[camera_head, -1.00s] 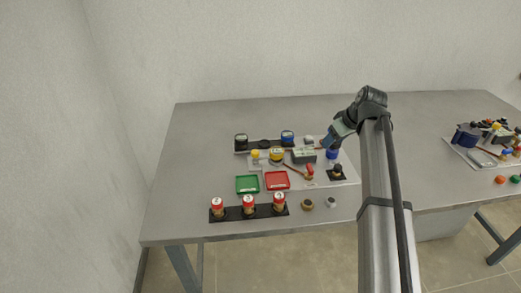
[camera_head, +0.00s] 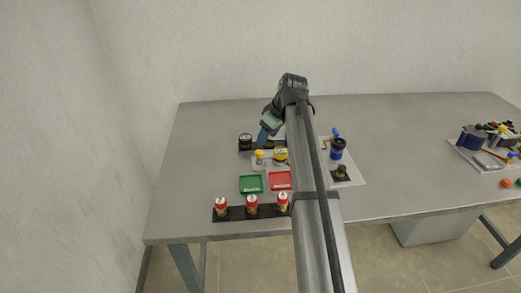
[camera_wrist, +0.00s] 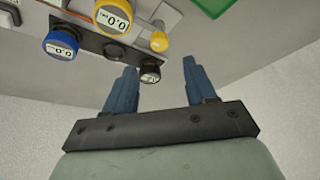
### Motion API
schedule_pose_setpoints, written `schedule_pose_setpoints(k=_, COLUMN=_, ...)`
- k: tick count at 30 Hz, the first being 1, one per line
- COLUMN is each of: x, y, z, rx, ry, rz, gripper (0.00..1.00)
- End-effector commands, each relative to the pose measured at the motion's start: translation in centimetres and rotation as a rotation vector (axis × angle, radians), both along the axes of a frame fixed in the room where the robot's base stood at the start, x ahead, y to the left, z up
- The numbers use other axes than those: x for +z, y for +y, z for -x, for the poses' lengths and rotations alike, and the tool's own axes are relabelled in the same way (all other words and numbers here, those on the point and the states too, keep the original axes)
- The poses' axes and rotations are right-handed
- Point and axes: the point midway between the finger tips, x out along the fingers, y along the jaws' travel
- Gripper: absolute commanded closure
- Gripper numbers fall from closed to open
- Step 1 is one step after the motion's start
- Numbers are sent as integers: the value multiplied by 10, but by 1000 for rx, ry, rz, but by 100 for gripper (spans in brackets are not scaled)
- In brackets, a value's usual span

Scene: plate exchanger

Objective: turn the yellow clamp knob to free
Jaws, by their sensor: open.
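The small yellow knob (camera_head: 260,154) stands near the left end of the light panel, left of a round yellow-rimmed gauge (camera_head: 281,155). In the wrist view the yellow knob (camera_wrist: 159,41) shows beyond the fingertips, roughly in line with the gap between them. The yellow gauge (camera_wrist: 112,17) is to its left. My gripper (camera_wrist: 159,66) is open, with two blue fingers apart and nothing between them. In the head view my gripper (camera_head: 262,140) is above the back rack, behind the knob and apart from it. I cannot read the knob's turn position.
A black rack holds a black gauge (camera_wrist: 150,71) near the fingertips and a blue gauge (camera_wrist: 62,45). A green tray (camera_head: 251,184) and a red tray (camera_head: 280,180) lie in front. Several red-topped cylinders (camera_head: 252,203) stand nearer the table edge. The table's left part is clear.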

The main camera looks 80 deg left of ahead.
Motion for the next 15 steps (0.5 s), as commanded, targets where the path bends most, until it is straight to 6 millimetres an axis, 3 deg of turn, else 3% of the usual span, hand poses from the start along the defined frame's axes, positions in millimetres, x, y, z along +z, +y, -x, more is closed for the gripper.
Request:
schedule_pose_setpoints(k=9, x=-51, y=15, z=15, rx=0, ry=0, rz=1, gripper=44)
schedule_pose_setpoints(k=15, x=-72, y=21, z=21, rx=0, ry=0, rz=1, gripper=44)
